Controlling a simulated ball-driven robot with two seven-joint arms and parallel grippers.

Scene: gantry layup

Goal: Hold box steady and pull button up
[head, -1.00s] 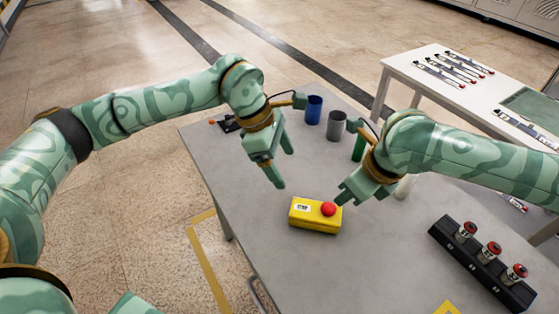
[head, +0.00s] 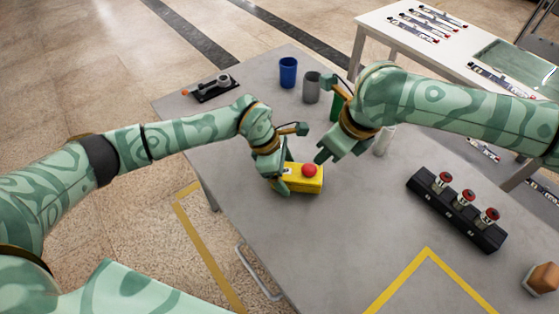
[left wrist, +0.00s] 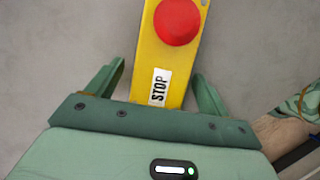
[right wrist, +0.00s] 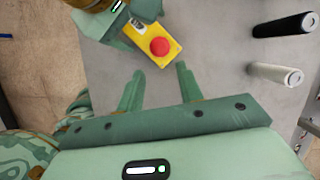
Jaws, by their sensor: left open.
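The yellow box (head: 305,183) lies on the grey table, with a red button (head: 310,170) on its top. In the left wrist view, the box (left wrist: 145,60) carries a STOP label and the red button (left wrist: 177,21) is at its far part. My left gripper (head: 281,184) is open at the box's left end. Its fingers (left wrist: 158,80) stand on either side of the label end, with gaps to the box. My right gripper (right wrist: 157,75) is open and empty in the right wrist view, near the box (right wrist: 140,40) and its button (right wrist: 159,46), not around them.
Blue (head: 288,72) and grey (head: 311,87) cups stand behind the box, with a green one partly hidden by my right arm. A black block with several red-topped buttons (head: 456,210) sits at right. The table front is clear.

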